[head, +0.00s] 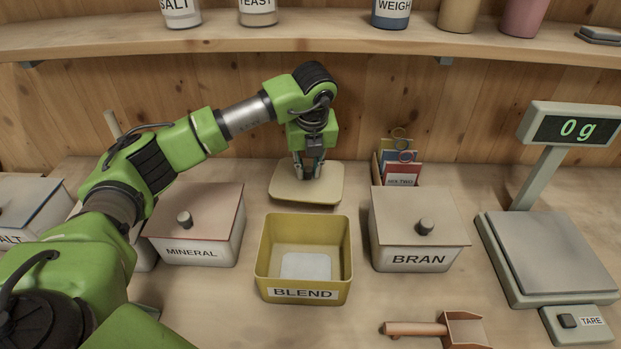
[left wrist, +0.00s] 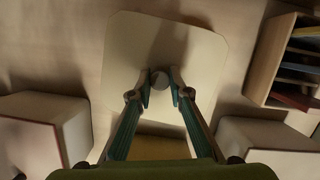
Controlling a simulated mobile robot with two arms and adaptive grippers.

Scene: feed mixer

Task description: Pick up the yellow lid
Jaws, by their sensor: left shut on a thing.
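The yellow lid (head: 290,188) is a pale square plate with rounded corners, behind the open yellow BLEND box (head: 303,262). My left gripper (head: 308,172) comes down on it from above. In the left wrist view the lid (left wrist: 190,45) lies under the fingers, and the left gripper (left wrist: 160,84) is shut on its round grey knob (left wrist: 160,79). The lid looks close to the counter; I cannot tell whether it touches it. The BLEND box has a pale patch on its floor. My right gripper is in neither view.
The lidded MINERAL box (head: 195,228) stands left of the BLEND box and the lidded BRAN box (head: 418,226) right. A card holder (head: 402,172) is right of the lid. A scale (head: 548,255) reading 0 g is far right. A scoop (head: 440,329) lies in front.

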